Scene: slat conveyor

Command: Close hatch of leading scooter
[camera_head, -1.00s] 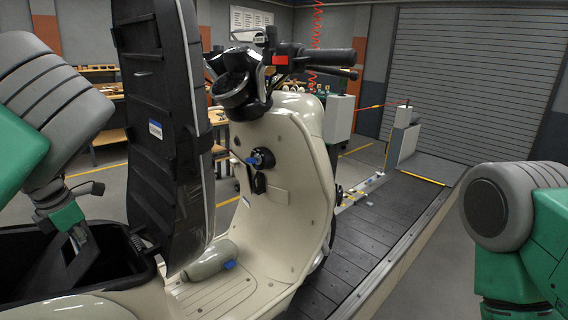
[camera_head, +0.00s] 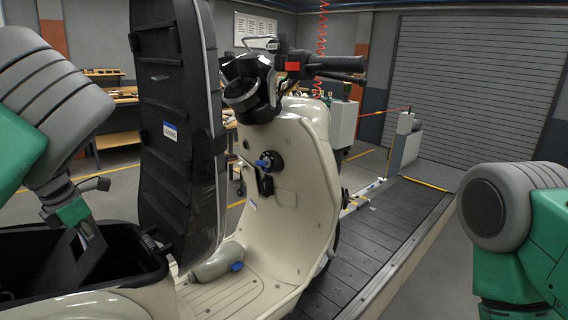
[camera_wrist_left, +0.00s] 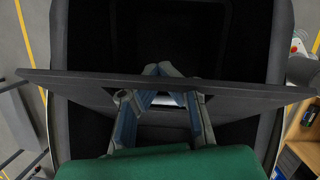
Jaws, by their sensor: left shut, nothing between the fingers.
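The cream scooter (camera_head: 300,185) stands on the slat conveyor with its handlebar toward the far side. Its hatch (camera_head: 178,130), the black ribbed underside of the raised seat, stands nearly upright. The open black storage bin (camera_head: 125,272) lies at the lower left, and its dark inside (camera_wrist_left: 150,40) fills the wrist view. My left gripper (camera_head: 92,240) is over the bin, left of the hatch and apart from it. In the wrist view its blue-grey fingertips (camera_wrist_left: 164,70) meet with nothing held, and a thin dark plate crosses the fingers. My right gripper is out of view.
The slatted conveyor (camera_head: 385,235) runs back right toward a roller door (camera_head: 480,90). A grey post (camera_head: 405,142) with a red-orange bar stands beside it. Shelves with parts (camera_head: 118,115) are behind at the left. My right arm (camera_head: 515,230) occupies the right edge.

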